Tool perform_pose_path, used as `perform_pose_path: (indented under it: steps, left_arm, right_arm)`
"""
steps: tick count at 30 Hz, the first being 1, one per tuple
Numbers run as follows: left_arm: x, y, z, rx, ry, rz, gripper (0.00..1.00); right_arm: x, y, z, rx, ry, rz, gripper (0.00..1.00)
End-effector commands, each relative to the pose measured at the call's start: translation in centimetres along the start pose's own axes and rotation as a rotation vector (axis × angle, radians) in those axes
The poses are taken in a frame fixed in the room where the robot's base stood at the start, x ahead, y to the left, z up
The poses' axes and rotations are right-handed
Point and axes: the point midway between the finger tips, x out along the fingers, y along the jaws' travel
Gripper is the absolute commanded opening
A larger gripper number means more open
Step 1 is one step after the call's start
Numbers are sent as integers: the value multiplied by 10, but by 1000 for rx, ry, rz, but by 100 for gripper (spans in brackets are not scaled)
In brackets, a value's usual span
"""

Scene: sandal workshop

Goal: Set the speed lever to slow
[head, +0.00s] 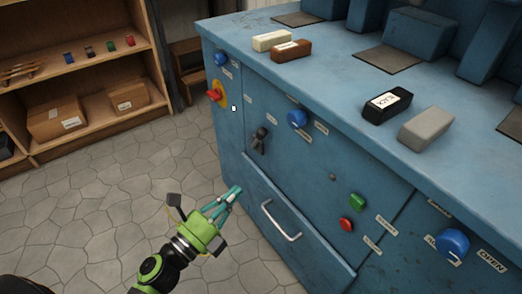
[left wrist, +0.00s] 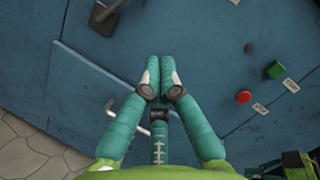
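The speed lever (head: 259,138) is a dark lever on the front of the blue machine, above the drawer. It also shows in the left wrist view at the top, partly cut off (left wrist: 106,12). Small pale labels near it are too small to read, so I cannot tell its setting. My left gripper (head: 234,197), with teal fingers and a green body, is below and left of the lever, clearly apart from it. In the left wrist view its fingers (left wrist: 160,75) look parted from the thumb, with nothing held.
A blue knob (head: 297,118), a red button (head: 346,224), a green button (head: 357,201) and a red emergency knob (head: 214,95) sit on the machine front. A drawer handle (head: 281,221) juts out near my gripper. The stone floor (head: 85,220) at left is clear.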

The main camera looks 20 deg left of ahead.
Motion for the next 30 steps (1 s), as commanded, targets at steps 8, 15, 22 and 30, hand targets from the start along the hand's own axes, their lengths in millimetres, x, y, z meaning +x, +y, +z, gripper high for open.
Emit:
perform_pose_path:
  steps: [8, 15, 22, 30]
  left_arm:
    - [22, -1, 1, 0, 0, -3, 0]
    - [73, -2, 2, -1, -1, -4, 0]
    - [112, -1, 12, 4, 0, -1, 0]
    - [128, 1, 27, -3, 0, 1, 0]
  right_arm:
    - [-2, 2, 13, 6, -62, 0, 0]
    - [10, 1, 17, 6, -87, -1, 0]
    - [24, 1, 19, 5, -96, -3, 0]
    - [36, 0, 22, 4, -100, -4, 0]
